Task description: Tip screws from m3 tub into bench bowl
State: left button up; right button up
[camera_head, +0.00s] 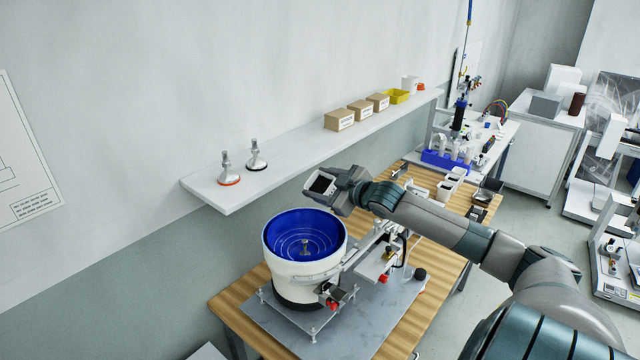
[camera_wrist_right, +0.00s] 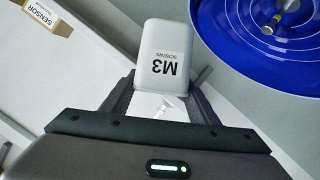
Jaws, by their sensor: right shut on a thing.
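My right gripper (camera_head: 338,190) is shut on the white M3 tub (camera_head: 320,184), which has a dark interior in the head view. In the right wrist view the tub (camera_wrist_right: 166,52) sits between the fingers (camera_wrist_right: 163,95), its "M3 SCREWS" label upside down. The bowl (camera_head: 304,237) has a white outside, a blue stepped inside and a small post in its centre. It shows partly in the right wrist view (camera_wrist_right: 268,45). The tub is held above the bowl's far right side, apart from it. No loose screws can be made out in the bowl. My left gripper is out of view.
The bowl stands on a grey plate (camera_head: 270,322) on the wooden bench (camera_head: 235,308). A wall shelf (camera_head: 290,165) with boxes and two small stands runs close behind the tub.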

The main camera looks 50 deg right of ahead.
aim_at(306, 187)
jog(key=shift+a+r, duration=0.1)
jog(key=shift+a, duration=0.1)
jog(key=shift+s+a+f+n+h, duration=0.15)
jog(key=shift+a+n+h, duration=0.15)
jog(key=shift+a+n, duration=0.25)
jog(key=shift+a+f+n+h, duration=0.1)
jog(key=shift+a+n+h, duration=0.2)
jog(key=shift+n, duration=0.35)
jog(key=shift+a+f+n+t+h, duration=0.35)
jog(key=shift+a+n+t, duration=0.15)
jog(key=shift+n, duration=0.4)
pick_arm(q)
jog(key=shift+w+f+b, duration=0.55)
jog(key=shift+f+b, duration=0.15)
pick_arm(e)
jog(key=shift+a+f+n, duration=0.15)
jog(key=shift+f+n, duration=0.4)
jog(key=shift+n, duration=0.05)
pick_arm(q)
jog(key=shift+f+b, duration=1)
pick_arm(e)
jog(key=shift+a+f+n, duration=0.1)
jog(key=shift+f+n, duration=0.25)
jog(key=shift+n, duration=0.15)
